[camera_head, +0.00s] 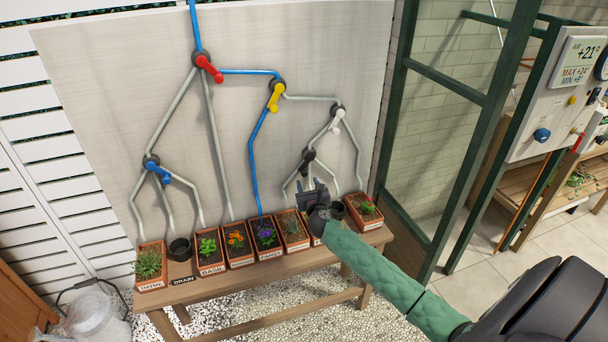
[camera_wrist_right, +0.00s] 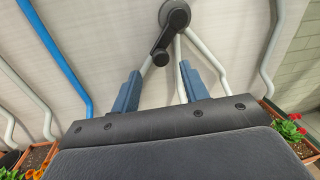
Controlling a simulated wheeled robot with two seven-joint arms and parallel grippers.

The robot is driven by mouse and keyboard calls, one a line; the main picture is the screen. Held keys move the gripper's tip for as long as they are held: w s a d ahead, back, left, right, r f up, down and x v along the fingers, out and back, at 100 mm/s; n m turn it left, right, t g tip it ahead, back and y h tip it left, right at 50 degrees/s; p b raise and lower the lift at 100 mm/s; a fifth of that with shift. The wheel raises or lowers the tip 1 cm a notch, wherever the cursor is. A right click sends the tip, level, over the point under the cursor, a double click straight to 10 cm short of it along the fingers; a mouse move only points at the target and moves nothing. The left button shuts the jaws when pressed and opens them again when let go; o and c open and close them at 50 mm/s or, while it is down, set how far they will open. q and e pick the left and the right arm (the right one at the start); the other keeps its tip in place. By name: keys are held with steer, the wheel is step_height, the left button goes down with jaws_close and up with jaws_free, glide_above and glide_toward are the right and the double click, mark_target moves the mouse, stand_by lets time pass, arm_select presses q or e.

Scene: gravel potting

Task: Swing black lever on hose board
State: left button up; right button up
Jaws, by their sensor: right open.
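The hose board (camera_head: 130,90) is a pale upright panel with branching pipes and coloured levers. The black lever (camera_head: 309,160) sits at the lower right junction, below the white lever (camera_head: 337,117). In the right wrist view the black lever (camera_wrist_right: 163,52) hangs down and to the left from its round hub. My right gripper (camera_head: 313,188) is just below the black lever in the head view. In the wrist view its two blue fingers (camera_wrist_right: 157,90) are apart with nothing between them, and the lever's end is beyond them. My left gripper does not show.
Red (camera_head: 207,66), yellow (camera_head: 276,96) and blue (camera_head: 158,173) levers are on other junctions. A wooden bench (camera_head: 262,271) holds labelled planters such as the thyme box (camera_head: 150,265) and black pots (camera_head: 180,249). A green-framed glass partition (camera_head: 446,75) stands to the right.

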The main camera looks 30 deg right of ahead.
mark_target(305, 175)
steer(key=p+x, duration=0.1)
steer(key=x, duration=0.3)
steer(key=shift+w+d, duration=0.15)
steer(key=shift+w, duration=0.25)
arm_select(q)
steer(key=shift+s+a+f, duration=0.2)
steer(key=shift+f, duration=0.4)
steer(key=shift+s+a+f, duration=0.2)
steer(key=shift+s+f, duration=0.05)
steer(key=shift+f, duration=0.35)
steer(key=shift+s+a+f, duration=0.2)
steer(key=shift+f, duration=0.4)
arm_select(e)
steer(key=shift+x, duration=0.75)
